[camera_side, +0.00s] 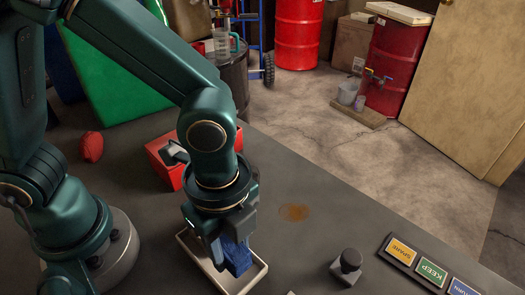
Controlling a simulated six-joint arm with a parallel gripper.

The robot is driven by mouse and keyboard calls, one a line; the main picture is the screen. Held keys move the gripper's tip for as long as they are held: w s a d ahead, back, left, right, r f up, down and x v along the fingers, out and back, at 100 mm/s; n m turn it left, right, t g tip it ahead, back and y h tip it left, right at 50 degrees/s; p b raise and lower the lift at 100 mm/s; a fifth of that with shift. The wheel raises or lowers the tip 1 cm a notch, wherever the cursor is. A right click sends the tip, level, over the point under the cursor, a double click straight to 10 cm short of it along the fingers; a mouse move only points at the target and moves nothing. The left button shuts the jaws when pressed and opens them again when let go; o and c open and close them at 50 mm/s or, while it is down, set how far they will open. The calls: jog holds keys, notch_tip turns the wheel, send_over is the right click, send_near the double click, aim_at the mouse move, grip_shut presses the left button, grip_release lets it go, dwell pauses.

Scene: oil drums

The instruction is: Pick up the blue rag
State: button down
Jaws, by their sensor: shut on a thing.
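The blue rag (237,258) is bunched up between the fingers of my gripper (228,248), which is shut on it. My gripper points down over a shallow pale-rimmed tray (256,279) on the dark bench. The rag is over the tray, and I cannot tell whether its lower end touches the tray floor. Part of the rag and the tray's back part are hidden by my gripper.
A red box (165,160) and a red crumpled item (91,147) lie behind on the bench. A brown stain (294,212) marks otherwise clear bench. Red drums (298,35) stand beyond.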

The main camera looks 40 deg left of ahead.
jog(key=w+a+r, duration=0.3)
jog(key=a+r, duration=0.4)
jog(key=a, duration=0.4)
jog(key=shift+w, duration=0.4)
jog(key=shift+r, duration=0.1)
